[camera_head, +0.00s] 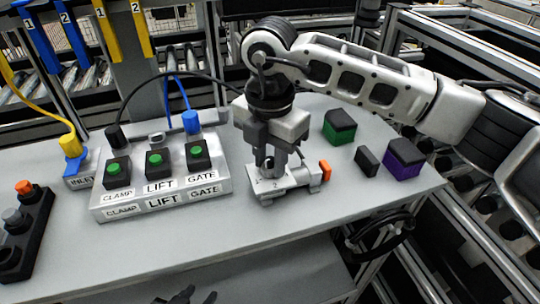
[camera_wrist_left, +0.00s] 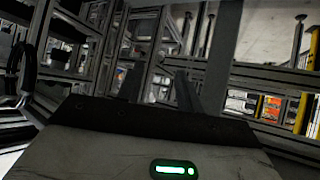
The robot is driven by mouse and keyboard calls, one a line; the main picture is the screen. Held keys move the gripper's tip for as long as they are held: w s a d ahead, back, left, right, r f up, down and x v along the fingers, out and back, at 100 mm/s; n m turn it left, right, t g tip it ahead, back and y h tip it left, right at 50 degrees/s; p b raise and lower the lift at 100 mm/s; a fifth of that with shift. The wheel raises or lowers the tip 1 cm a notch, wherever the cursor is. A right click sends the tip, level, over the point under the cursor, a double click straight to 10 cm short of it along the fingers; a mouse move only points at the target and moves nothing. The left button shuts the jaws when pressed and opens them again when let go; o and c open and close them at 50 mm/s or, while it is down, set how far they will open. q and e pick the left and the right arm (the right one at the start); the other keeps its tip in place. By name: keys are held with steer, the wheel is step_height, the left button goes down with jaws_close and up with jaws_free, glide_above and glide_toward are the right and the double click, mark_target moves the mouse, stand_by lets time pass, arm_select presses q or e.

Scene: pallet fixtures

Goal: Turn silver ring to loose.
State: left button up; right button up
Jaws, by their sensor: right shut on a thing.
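A small silver fixture (camera_head: 294,180) with dark markings on its face and an orange end piece (camera_head: 325,170) stands on the grey table right of the labelled button box. My right gripper (camera_head: 269,161) points down over it from above. Its fingers are shut on the silver ring at the fixture's top. The ring is mostly hidden by the fingers, so its turn position cannot be read. My left gripper (camera_head: 190,297) shows only its dark fingertips at the bottom edge of the head view. In the left wrist view its fingers (camera_wrist_left: 158,88) stand apart with nothing between them.
The button box (camera_head: 160,205), labelled CLAMP, LIFT and GATE, has cables rising behind it. The blue INLET connector (camera_head: 73,160) and a dark button strip (camera_head: 25,235) are at left. Green (camera_head: 340,128), black (camera_head: 367,160) and purple (camera_head: 403,160) blocks sit right of the fixture. The front table is clear.

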arm_select(q)
steer(key=shift+w+d+b, duration=0.1)
steer(key=shift+w+b, duration=0.05)
steer(key=shift+b, duration=0.15)
arm_select(e)
steer(key=shift+n, duration=0.3)
steer(key=n+b, duration=0.2)
steer(key=shift+f+n, duration=0.15)
steer(key=shift+n, duration=0.15)
steer(key=n+b, duration=0.3)
steer(key=n, duration=0.1)
steer(key=shift+n, duration=0.3)
steer(key=n+b, duration=0.2)
steer(key=n, duration=0.6)
steer(key=shift+r+b, duration=0.2)
steer(key=shift+b, duration=0.2)
arm_select(q)
steer(key=f, duration=0.1)
steer(key=d+f+n, duration=0.1)
steer(key=f, duration=0.1)
steer(key=shift+w+t+h, duration=0.15)
steer(key=shift+t+h, duration=0.25)
arm_select(e)
steer(key=shift+n, duration=0.6)
arm_select(q)
steer(key=shift+r, duration=0.15)
arm_select(e)
steer(key=shift+r, duration=0.1)
